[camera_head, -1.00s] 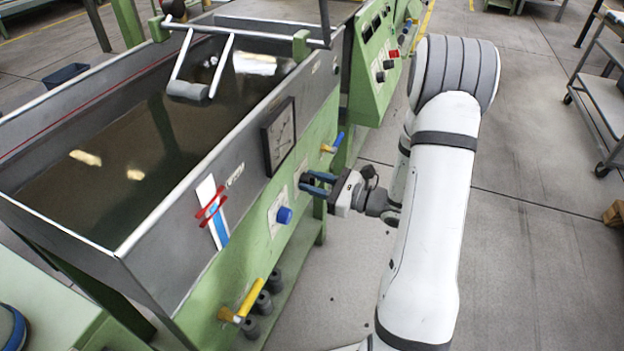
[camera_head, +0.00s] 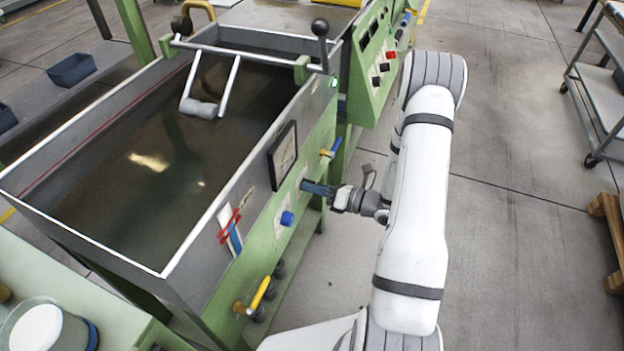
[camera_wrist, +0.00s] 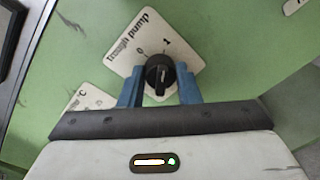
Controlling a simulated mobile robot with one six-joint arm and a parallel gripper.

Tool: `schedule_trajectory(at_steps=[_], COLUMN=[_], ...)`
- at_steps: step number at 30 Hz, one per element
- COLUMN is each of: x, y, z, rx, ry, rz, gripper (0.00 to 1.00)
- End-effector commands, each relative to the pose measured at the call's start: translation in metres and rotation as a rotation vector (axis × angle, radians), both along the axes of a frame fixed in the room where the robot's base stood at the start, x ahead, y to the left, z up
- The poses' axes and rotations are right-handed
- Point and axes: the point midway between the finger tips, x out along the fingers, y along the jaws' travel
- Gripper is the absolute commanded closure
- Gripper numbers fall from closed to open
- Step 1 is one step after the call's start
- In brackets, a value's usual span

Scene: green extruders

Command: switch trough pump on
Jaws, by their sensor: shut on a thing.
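The trough pump switch is a black rotary knob (camera_wrist: 160,75) on a white label plate (camera_wrist: 128,48) reading "Trough pump", with marks 0 and 1 above the knob. Its grip bar looks roughly upright in the wrist view; I cannot tell for sure which mark it points to. My gripper (camera_wrist: 158,92) has its blue fingers on either side of the knob, shut on it. In the head view my gripper (camera_head: 312,187) reaches the green front panel from the right and its fingers hide the knob. A green lamp (camera_head: 333,83) glows at the trough's upper right corner.
The liquid-filled trough (camera_head: 212,225) stands left of my arm. Its front carries a blue knob (camera_head: 287,218), a yellow-handled valve (camera_head: 259,295), a blue-handled valve (camera_head: 332,149) and a square gauge (camera_head: 284,156). A grey cart (camera_head: 598,90) stands far right.

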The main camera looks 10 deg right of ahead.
Motion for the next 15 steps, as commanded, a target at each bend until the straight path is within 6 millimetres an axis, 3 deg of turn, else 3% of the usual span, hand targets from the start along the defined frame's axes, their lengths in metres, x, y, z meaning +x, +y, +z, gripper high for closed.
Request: schedule_trajectory(at_steps=[15], x=[0.0026], y=[-0.0040], z=[0.0005], rx=[0.085], ry=[0.116], rz=[-0.012], gripper=[0.93])
